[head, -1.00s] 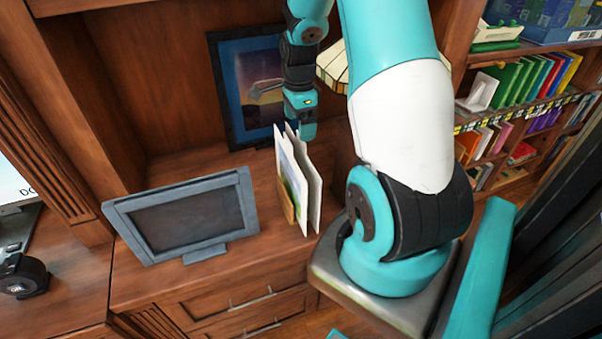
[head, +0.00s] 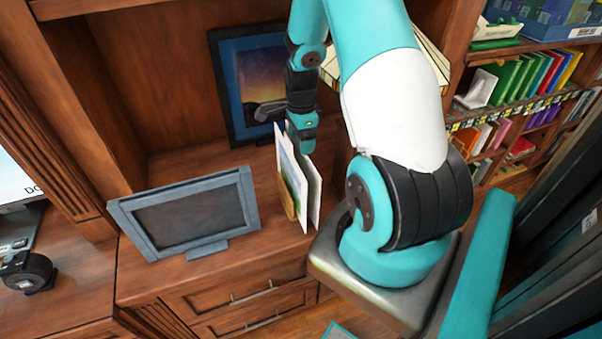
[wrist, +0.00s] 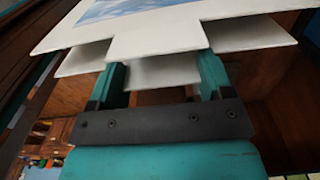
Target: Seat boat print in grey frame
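The grey frame (head: 183,210) stands on the desk at the left, tilted back on a foot, with a dark, empty-looking panel. Several white-edged prints (head: 313,200) stand upright in a small wooden holder (head: 287,198) to its right. The front print (head: 291,172) shows blue and green; I cannot make out a boat. My gripper (head: 303,150) is pointing down at the prints' top edges. In the wrist view its fingers (wrist: 162,75) are apart, with a white tab (wrist: 157,38) of a print close ahead. Whether the fingers touch it is unclear.
A dark framed sunset picture (head: 253,80) leans at the back of the alcove behind my gripper. A cream lampshade (head: 432,58) is partly hidden behind my arm. Bookshelves (head: 520,115) stand at the right. The desk between frame and holder is clear.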

